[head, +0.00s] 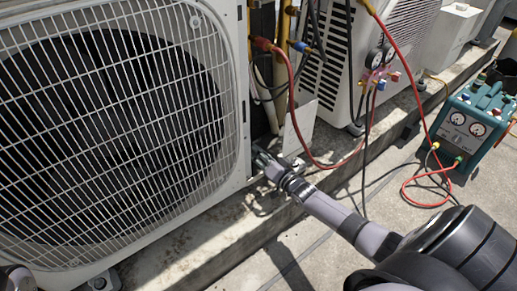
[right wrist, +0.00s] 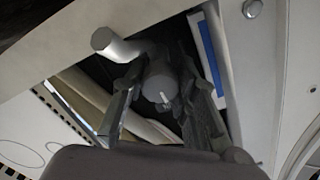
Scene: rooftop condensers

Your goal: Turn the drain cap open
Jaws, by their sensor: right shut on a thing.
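The drain cap (right wrist: 157,82) is a dark grey round piece with a small pale pin on its face, in the middle of the right wrist view. My right gripper (right wrist: 162,95) has one finger on each side of it and is shut on it. In the head view my right gripper (head: 268,166) is at the lower right corner of the large condenser (head: 243,130), and the cap cannot be made out there. A pale stub of pipe (right wrist: 115,46) sticks out just left of the cap in the right wrist view. My left gripper cannot be made out.
Red and dark hoses (head: 295,110) hang close above my right gripper. A second condenser (head: 330,75) stands behind, with a gauge manifold (head: 378,65) in front. A teal machine with gauges (head: 470,125) stands on the floor at right. Concrete floor (head: 330,240) beside my arm is clear.

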